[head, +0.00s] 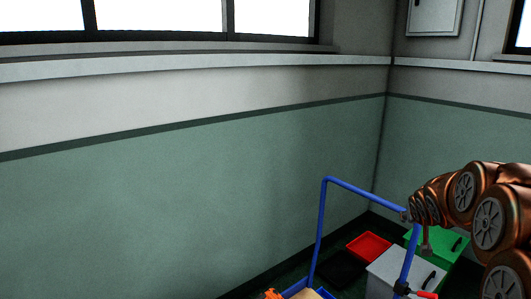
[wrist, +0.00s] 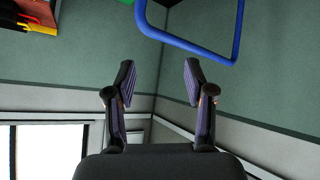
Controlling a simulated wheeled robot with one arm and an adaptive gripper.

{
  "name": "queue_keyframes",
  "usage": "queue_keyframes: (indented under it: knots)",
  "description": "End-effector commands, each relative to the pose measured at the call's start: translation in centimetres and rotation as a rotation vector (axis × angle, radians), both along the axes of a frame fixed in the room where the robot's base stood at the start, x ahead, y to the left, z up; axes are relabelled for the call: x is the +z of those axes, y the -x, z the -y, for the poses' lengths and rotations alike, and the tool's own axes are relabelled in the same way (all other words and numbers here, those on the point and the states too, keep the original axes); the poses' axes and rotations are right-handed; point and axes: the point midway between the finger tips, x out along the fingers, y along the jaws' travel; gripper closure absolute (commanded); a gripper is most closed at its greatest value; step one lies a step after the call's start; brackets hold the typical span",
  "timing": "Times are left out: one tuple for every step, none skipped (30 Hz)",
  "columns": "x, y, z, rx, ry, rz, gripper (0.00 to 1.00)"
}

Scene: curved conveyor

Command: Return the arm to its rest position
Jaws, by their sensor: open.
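My gripper (wrist: 158,84) shows in the wrist view with its two dark padded fingers spread wide apart. Nothing is between them. The wrist view looks upside down, with the window low and the blue rail high. In the head view my copper-coloured arm (head: 465,192) reaches in from the right edge, bent and pointing left. Its far end is close to the upper end of the blue rail (head: 362,194) in the picture; I cannot tell whether they touch. The gripper fingers are too small to make out there.
Below the arm stand a grey box (head: 395,272) with a dark handle, a green box (head: 440,239), a red tray (head: 368,245) and a black tray (head: 343,269). An orange item (head: 271,294) shows at the bottom edge. The green wall (head: 190,200) at left is bare.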

Motion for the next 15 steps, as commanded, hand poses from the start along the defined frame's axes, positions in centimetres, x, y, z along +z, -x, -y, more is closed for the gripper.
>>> queue_keyframes:
  knots:
    - [0.4,1.7,-1.4,-0.001,-0.01,-0.037,0.46]
    - [0.2,2.7,-2.1,-0.004,-0.015,-0.065,0.46]
    - [0.2,4.1,-3.1,-0.007,-0.024,-0.1,0.46]
    - [0.1,5.1,-3.8,-0.007,-0.032,-0.124,0.46]
    - [-0.1,6.3,-4.6,-0.008,-0.039,-0.154,0.46]
    - [-0.4,7.8,-5.6,-0.008,-0.05,-0.194,0.46]
    - [-0.5,9.0,-6.3,-0.008,-0.057,-0.22,0.46]
    - [-0.6,10.2,-7.0,-0.007,-0.064,-0.248,0.46]
    - [-0.8,11.7,-8.1,-0.004,-0.076,-0.284,0.46]
    - [-1.0,13.0,-8.8,-0.003,-0.083,-0.314,0.46]
    - [-1.2,14.4,-9.6,0.001,-0.091,-0.345,0.46]
    - [-1.3,16.0,-10.6,0.005,-0.104,-0.381,0.46]
    - [-1.5,17.4,-11.3,0.009,-0.112,-0.413,0.46]
    - [-1.7,18.7,-12.0,0.014,-0.122,-0.441,0.46]
    - [-1.8,20.4,-13.0,0.021,-0.133,-0.478,0.46]
